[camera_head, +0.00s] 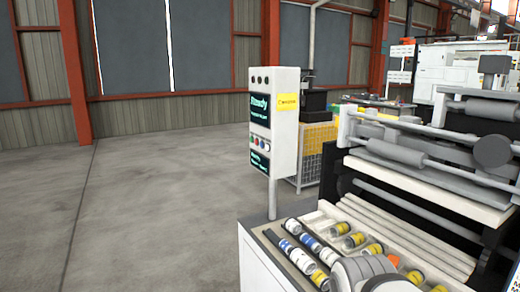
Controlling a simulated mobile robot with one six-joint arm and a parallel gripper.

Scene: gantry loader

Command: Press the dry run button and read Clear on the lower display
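A white control panel (285,135) stands upright on a post, turned partly side-on to me. Its upper display (260,109) is dark with large teal text that looks like "Ready" and a smaller line I cannot make out. Below it is a row of small coloured buttons (260,143), with green, red and blue among them. Their labels are too small to read, so I cannot tell which is the dry run button. The lower display (260,161) is dark with teal text too small to read. I cannot make out any gripper fingers.
A white-edged tray (452,264) with several labelled cylinders is below and right of the panel. Grey rounded parts (365,272) stand in front of it. Grey roller-like machinery (400,150) fills the right. A yellow mesh crate (318,140) stands behind the panel. Floor at left is clear.

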